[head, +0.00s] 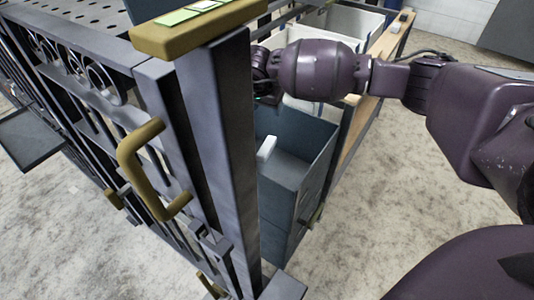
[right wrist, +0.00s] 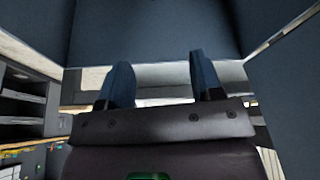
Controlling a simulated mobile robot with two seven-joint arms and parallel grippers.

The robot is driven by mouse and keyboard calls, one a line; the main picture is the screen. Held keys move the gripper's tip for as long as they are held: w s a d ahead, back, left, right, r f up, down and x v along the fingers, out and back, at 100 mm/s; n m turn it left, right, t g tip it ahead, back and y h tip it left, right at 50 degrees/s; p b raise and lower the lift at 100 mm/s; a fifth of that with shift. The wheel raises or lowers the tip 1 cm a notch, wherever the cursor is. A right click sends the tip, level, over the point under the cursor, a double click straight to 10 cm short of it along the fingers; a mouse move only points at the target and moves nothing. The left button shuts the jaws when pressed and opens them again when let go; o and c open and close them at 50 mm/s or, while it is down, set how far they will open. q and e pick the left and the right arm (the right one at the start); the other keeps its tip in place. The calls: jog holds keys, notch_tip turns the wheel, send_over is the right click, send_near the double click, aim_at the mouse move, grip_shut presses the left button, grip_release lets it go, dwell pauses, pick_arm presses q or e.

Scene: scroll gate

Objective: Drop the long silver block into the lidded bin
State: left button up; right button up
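A pale silver block (head: 266,149) shows in the head view at the open top of a dark blue-grey bin (head: 312,160), beside the gate post. Only part of the block shows, and I cannot tell whether it rests on anything. My right arm reaches in from the right above the bin. Its gripper is mostly hidden behind the post in the head view. In the right wrist view its two blue fingers (right wrist: 162,82) are spread apart, with no block clearly gripped between them. No lid can be made out clearly. My left gripper is not in view.
A dark metal gate post (head: 215,150) with a brass top stands just left of the bin. A brass handle (head: 147,172) sticks out from the gate. White bins (head: 345,22) and a wooden shelf edge (head: 388,38) lie behind. Speckled floor (head: 375,210) is open at the right.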

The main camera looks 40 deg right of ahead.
pick_arm(q)
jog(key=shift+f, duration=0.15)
jog(key=p, duration=0.1)
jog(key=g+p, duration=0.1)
jog(key=p, duration=0.1)
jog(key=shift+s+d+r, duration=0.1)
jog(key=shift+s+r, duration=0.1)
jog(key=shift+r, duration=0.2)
pick_arm(e)
jog(key=v, duration=1.1)
jog(key=shift+d+f, duration=0.1)
